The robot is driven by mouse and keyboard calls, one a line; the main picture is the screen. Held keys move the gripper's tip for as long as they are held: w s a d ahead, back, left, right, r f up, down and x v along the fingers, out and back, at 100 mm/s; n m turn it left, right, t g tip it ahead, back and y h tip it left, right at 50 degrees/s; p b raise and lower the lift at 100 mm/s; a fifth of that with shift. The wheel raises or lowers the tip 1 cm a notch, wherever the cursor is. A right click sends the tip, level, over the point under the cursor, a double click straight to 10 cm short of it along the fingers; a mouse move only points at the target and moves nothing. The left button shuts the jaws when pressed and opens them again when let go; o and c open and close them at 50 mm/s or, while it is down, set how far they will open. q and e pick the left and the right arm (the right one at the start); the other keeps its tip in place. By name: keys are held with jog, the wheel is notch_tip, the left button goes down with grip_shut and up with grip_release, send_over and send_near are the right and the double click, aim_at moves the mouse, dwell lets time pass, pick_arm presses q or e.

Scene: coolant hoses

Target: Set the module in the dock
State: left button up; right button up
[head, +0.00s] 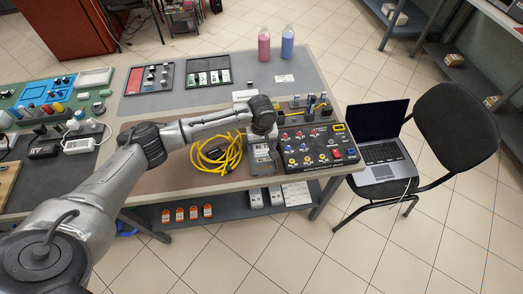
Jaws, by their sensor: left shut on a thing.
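My left arm reaches across the table from the lower left. My left gripper (266,136) points down at the left edge of a black panel with coloured ports (318,154). It is shut on a grey box-shaped module (263,160), which shows just below the wrist. The fingertips are mostly hidden by the wrist. I cannot tell whether the module touches the panel or the table, and I cannot pick out the dock with certainty. My right gripper is not in view.
A coiled yellow hose (218,154) lies just left of the module. Small upright parts (311,102) stand behind the panel. Pink (264,45) and blue (287,43) bottles stand at the back. A laptop (381,150) rests on a chair to the right. The brown mat's front is mostly clear.

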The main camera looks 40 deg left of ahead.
aim_at(261, 149)
pick_arm(q)
jog(key=shift+f, duration=0.35)
notch_tip(261, 149, down, 3)
jog(key=shift+b, duration=0.55)
jog(key=shift+f, duration=0.2)
jog(key=shift+f, duration=0.15)
jog(key=shift+f+p, duration=0.35)
jog(key=shift+p, duration=0.05)
jog(key=shift+f, duration=0.1)
